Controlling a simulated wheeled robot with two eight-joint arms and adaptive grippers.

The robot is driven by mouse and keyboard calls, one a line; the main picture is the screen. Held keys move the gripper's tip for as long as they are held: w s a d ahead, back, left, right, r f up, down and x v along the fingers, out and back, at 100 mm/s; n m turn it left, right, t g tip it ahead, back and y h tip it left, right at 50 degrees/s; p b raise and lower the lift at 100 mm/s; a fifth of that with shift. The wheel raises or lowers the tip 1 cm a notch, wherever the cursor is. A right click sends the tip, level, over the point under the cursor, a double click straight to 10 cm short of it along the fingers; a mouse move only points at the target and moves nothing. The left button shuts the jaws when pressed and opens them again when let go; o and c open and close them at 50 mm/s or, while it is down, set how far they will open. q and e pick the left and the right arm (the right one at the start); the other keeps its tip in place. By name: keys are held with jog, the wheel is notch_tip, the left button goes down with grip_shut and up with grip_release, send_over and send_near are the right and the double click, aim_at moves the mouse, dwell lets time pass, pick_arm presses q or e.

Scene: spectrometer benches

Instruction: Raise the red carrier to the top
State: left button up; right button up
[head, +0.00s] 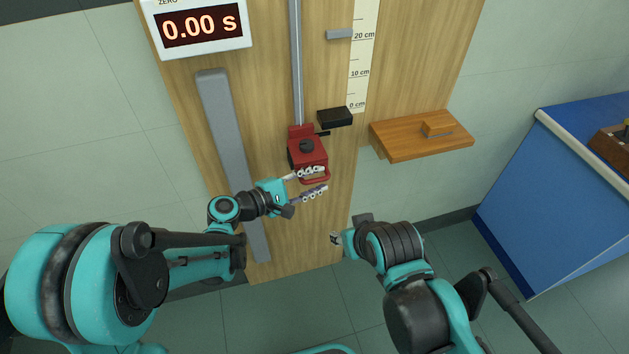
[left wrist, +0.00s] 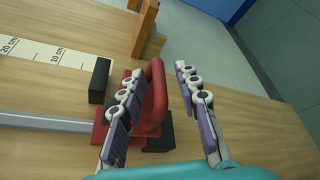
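The red carrier (head: 308,152) sits low on a vertical metal rail (head: 297,65) on the wooden board, near the 0 cm end of the scale. It has a red loop handle (left wrist: 157,95) and a dark knob on its front. My left gripper (head: 324,180) is open at the handle. In the left wrist view the left gripper (left wrist: 158,90) has one finger on each side of the handle, with a clear gap to the right finger. The left finger overlaps the carrier in the picture. My right gripper (head: 338,238) is low, right of the board's lower edge; its fingers are unclear.
A display (head: 200,25) reads 0.00 s. A black block (head: 335,117) and a grey tab (head: 339,34) stand beside the scale (head: 361,60). A wooden shelf (head: 422,137) juts out at right. A blue bench (head: 570,190) stands further right.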

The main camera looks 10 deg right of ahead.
pick_arm(q)
grip_shut()
jog(key=shift+r, duration=0.1)
jog(key=shift+r, duration=0.2)
notch_tip(320, 180, up, 74)
jog(key=p, duration=4.8)
jog(key=shift+w, duration=0.15)
